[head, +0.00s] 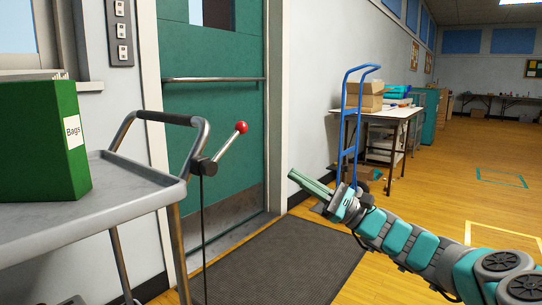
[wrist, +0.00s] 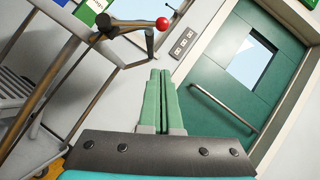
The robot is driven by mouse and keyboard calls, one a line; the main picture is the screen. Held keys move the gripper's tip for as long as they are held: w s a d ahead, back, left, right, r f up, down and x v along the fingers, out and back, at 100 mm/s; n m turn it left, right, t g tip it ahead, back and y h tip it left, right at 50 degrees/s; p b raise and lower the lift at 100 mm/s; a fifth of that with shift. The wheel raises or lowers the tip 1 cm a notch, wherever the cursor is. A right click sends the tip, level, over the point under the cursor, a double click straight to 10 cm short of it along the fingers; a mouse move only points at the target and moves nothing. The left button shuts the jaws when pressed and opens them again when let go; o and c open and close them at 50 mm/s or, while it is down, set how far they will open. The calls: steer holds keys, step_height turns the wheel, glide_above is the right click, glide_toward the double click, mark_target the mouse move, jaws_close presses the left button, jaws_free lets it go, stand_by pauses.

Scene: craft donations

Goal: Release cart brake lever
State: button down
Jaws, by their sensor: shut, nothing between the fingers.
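The cart (head: 110,190) is grey and stands at the left in the head view. Its brake lever (head: 225,146) has a red ball knob and sits on the cart's handle post, tilted up to the right. A black cable hangs from its pivot. My gripper (head: 292,174) is to the right of the lever, apart from it, with its green fingers together and empty. In the wrist view the lever's red knob (wrist: 162,23) is beyond the fingertips (wrist: 160,72), and the cart (wrist: 45,85) is at the left.
A green box labelled Bags (head: 40,140) is on the cart. A green door (head: 215,100) with a push bar is behind the lever. A dark mat (head: 275,265) lies on the floor. A blue hand truck (head: 345,125) and a table with boxes (head: 395,113) stand further back.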

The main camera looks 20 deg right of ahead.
mark_target(226, 144)
steer(key=s+r+b+x, duration=0.1)
steer(key=s+r+x, duration=0.1)
steer(key=x, duration=1)
steer(key=shift+a, duration=0.3)
steer(key=shift+r, duration=0.25)
